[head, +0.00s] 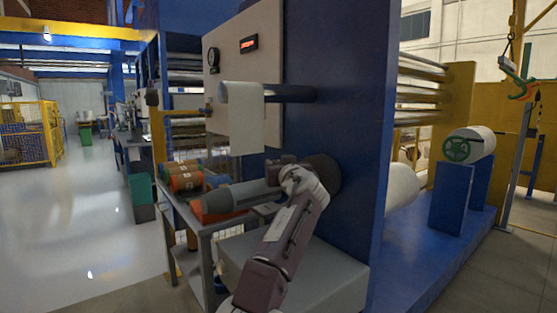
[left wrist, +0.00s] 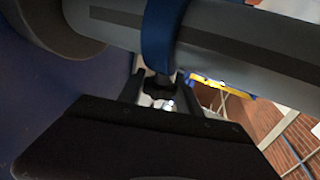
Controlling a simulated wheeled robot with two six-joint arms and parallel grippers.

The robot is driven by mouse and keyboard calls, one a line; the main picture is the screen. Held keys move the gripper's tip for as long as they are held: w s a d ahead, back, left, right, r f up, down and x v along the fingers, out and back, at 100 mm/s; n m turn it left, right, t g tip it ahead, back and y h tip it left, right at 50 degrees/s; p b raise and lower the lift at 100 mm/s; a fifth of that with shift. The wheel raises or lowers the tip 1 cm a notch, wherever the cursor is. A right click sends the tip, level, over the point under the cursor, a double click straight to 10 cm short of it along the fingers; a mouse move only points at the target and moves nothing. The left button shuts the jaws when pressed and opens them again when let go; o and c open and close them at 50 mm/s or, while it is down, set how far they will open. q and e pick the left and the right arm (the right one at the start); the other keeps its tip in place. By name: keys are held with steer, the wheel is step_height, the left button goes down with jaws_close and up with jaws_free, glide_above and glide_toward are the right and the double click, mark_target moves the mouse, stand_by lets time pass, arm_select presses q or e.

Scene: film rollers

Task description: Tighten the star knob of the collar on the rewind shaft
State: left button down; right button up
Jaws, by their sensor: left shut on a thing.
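The rewind shaft (head: 245,192) is a thick grey cylinder sticking out leftward from the blue machine frame. In the left wrist view the shaft (left wrist: 235,38) crosses the top, with a dark stripe along it. A blue collar (left wrist: 160,32) rings the shaft there, and its dark star knob (left wrist: 158,80) hangs below it. My left gripper (left wrist: 157,92) has one finger on each side of the knob and is shut on it. In the head view my left arm covers part of the shaft, and I cannot make out the collar or knob. My right gripper is out of view.
A grey bench (head: 215,225) stands below the shaft, with orange-ended rolls (head: 186,181) on it. A white web (head: 238,120) hangs from a roller above. The blue machine frame (head: 340,120) stands close on the right. The floor (head: 85,220) at left is open.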

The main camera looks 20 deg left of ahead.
arm_select(q)
steer(key=shift+d+f+n+g+y+p, duration=0.15)
steer(key=shift+n+g+y+p, duration=0.4)
steer(key=shift+y+p, duration=0.3)
steer(key=c, duration=0.8)
jaws_free()
